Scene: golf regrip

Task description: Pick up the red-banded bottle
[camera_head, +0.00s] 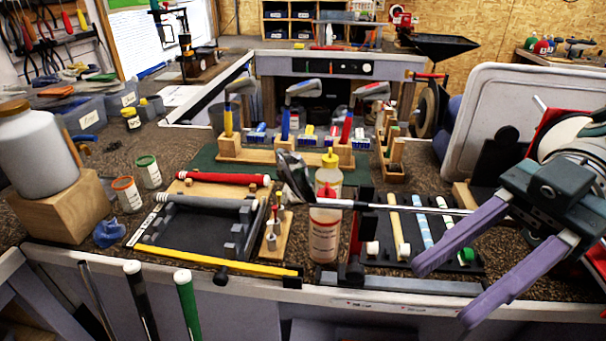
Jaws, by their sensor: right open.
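The bottle (324,234) stands upright near the bench's front edge, just right of the picture's middle. My left gripper is not in view.
A black tray of grips (368,225) lies right of the bottle. A grip rack (195,225) and a small wooden holder (277,243) are to its left. A yellow bar (220,262) runs along the front edge. Clubs (288,110) stand in wooden blocks behind.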

